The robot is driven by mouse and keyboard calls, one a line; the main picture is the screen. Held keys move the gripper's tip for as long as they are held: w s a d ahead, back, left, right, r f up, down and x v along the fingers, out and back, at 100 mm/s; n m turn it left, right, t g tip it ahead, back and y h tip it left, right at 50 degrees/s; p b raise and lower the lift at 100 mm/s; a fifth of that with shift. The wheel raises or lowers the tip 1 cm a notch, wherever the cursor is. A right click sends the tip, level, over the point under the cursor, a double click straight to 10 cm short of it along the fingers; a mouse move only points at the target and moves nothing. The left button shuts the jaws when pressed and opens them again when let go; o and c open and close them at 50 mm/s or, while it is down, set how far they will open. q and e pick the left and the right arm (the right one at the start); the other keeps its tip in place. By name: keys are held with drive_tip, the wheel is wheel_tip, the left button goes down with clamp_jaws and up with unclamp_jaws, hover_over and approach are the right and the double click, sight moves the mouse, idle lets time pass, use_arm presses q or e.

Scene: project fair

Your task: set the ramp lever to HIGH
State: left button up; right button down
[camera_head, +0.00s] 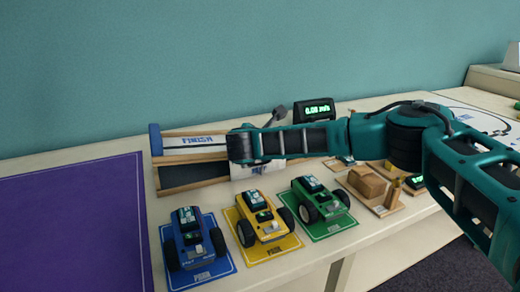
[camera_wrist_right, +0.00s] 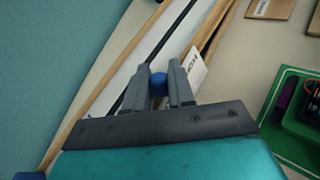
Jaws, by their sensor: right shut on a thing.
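The ramp (camera_head: 195,175) lies along the wall side of the table, with wooden rails and a FINISH sign (camera_head: 195,140). My right arm reaches in from the right and covers part of the ramp. In the right wrist view, my right gripper (camera_wrist_right: 158,73) is shut on a small round blue knob (camera_wrist_right: 158,86), which appears to be the lever's. The knob sits beside the ramp rail (camera_wrist_right: 205,42). A white label (camera_wrist_right: 196,68) with dark lettering, partly hidden, is just right of the fingers. The lever's shaft and exact setting are hidden. My left gripper is not in view.
Blue (camera_head: 190,240), yellow (camera_head: 262,226) and green (camera_head: 320,203) toy cars stand on coloured mats in front of the ramp. Wooden blocks (camera_head: 368,183) sit to their right. A lit display (camera_head: 315,110) stands behind my arm. A purple board (camera_head: 75,225) covers the left.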

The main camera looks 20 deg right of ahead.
drive_tip(key=shift+w+d+r+m, duration=0.15)
drive_tip(key=shift+d+r+m, duration=0.2)
drive_tip(key=shift+d, duration=0.2)
drive_tip(key=c, duration=1.1)
unclamp_jaws()
drive_tip(key=shift+o, duration=0.2)
drive_tip(key=shift+a+f, duration=0.1)
drive_tip(key=shift+f, duration=0.1)
drive_tip(key=shift+s+a, duration=0.2)
drive_tip(key=shift+s, duration=0.05)
drive_tip(key=v, duration=1.2)
drive_tip(key=shift+s+r, duration=0.2)
drive_tip(key=shift+r, duration=0.1)
